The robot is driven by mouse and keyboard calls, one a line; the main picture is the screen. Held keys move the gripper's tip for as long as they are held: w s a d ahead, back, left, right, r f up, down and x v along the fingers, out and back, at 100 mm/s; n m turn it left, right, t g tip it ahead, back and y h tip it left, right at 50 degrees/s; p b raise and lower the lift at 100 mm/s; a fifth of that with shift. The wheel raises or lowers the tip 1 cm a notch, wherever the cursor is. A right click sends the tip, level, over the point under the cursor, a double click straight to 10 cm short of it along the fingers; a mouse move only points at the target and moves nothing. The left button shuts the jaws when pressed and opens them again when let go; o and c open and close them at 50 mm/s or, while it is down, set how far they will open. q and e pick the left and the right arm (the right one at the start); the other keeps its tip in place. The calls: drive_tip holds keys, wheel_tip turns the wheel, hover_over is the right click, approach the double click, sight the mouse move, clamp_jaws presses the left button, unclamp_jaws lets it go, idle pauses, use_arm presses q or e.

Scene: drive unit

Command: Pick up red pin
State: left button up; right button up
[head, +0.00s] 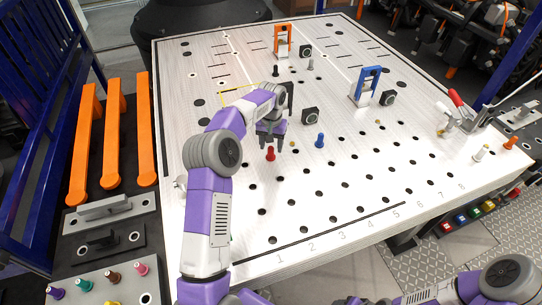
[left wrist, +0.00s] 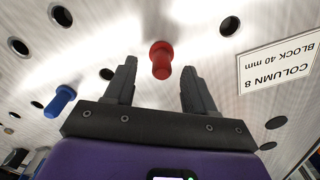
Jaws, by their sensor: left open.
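The red pin (head: 270,154) stands upright on the white perforated board (head: 300,205). In the left wrist view the red pin (left wrist: 161,60) shows between and beyond the fingertips of my open left gripper (left wrist: 160,75). In the head view my left gripper (head: 273,144) hangs just above and close to the red pin, with nothing held. I cannot tell whether a finger touches the pin. In the head view part of my right arm shows at the bottom right, but its jaws cannot be made out.
A blue pin (head: 320,140) stands right of the red pin. Black blocks (head: 310,116), an orange frame (head: 283,40) and a blue frame (head: 366,86) stand farther back. A label card (left wrist: 280,55) lies near the pin. The front of the board is clear.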

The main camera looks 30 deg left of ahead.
sight(271, 147)
use_arm(q)
drive_tip(key=f, duration=0.4)
drive_tip(key=shift+w+a, duration=0.15)
drive_tip(key=shift+a, duration=0.05)
drive_tip(key=shift+r, duration=0.1)
clamp_jaws()
